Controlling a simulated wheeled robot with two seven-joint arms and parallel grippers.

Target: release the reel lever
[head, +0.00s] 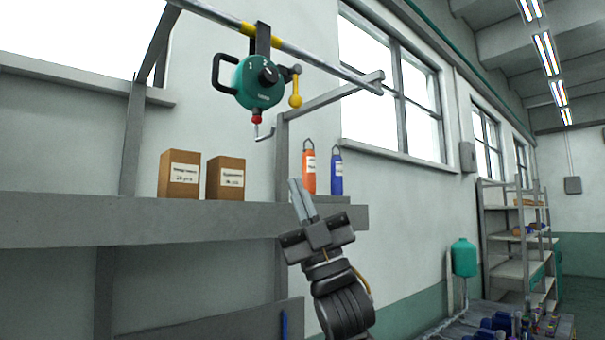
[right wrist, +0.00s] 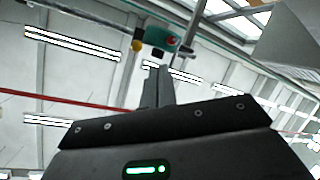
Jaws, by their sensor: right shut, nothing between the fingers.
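The reel (head: 259,84) is a round green body with a black knob and a black side handle. It hangs by a dark bracket from an overhead rail. The reel lever (head: 296,90), with a yellow end, hangs down on its right side. A red piece and a metal hook (head: 263,133) hang below the reel. My right gripper (head: 300,184) points up, below and to the right of the reel, apart from it; its fingers are shut and empty. In the right wrist view the reel (right wrist: 160,38) and the yellow lever end (right wrist: 137,45) show beyond the fingertips (right wrist: 158,70). My left gripper is not seen.
A grey shelf (head: 140,222) carries two cardboard boxes (head: 179,174) on the left, plus an orange cylinder (head: 309,170) and a blue cylinder (head: 336,173) near my right gripper. A grey support arm (head: 335,93) extends right of the reel. Shelving (head: 515,240) stands far right.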

